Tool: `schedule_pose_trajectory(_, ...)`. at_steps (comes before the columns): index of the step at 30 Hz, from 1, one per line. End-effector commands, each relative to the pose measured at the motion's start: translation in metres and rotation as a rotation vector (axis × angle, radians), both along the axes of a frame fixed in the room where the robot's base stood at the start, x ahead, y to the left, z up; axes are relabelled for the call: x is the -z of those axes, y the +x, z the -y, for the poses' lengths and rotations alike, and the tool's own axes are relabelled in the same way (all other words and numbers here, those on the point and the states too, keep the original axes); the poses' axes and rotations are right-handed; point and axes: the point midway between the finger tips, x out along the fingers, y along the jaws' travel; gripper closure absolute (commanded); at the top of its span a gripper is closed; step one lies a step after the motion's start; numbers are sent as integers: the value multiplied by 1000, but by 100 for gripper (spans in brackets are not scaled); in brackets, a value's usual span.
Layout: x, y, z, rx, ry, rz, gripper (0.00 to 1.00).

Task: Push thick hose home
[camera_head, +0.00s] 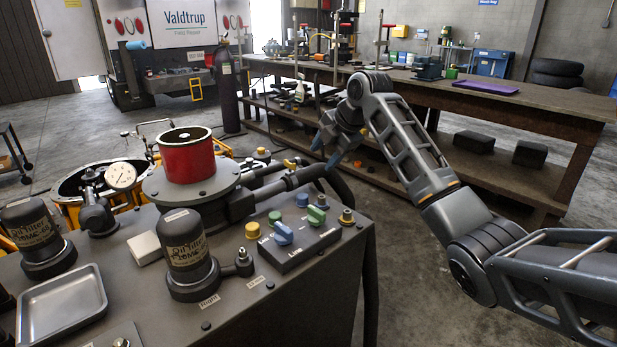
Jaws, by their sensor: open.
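A thick dark hose or pipe (302,178) runs right from the grey housing (225,205) under the red cylinder, ending below my gripper. A black hose section (345,193) curves down behind the bench's right edge. I cannot tell whether the two are joined or how far either is seated. My gripper (326,150) is open, its blue-tipped fingers pointing down and left just above the pipe's right end. I see nothing held between the fingers. Whether a finger touches the pipe or hose is unclear.
The red cylinder (187,155) stands on a round grey flange. A switch box (292,245) with blue and green knobs sits in front of the pipe. Oil filters (187,243) and a metal tray (62,302) are at left.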

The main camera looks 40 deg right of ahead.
Motion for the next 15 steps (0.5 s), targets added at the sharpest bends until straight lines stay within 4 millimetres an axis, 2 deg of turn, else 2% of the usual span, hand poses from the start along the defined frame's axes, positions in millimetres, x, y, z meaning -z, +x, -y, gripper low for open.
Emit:
schedule_pose_trajectory(5,13,9,-1,-1,1,-2,44)
schedule_pose_trajectory(15,54,36,-2,-1,1,-1,44)
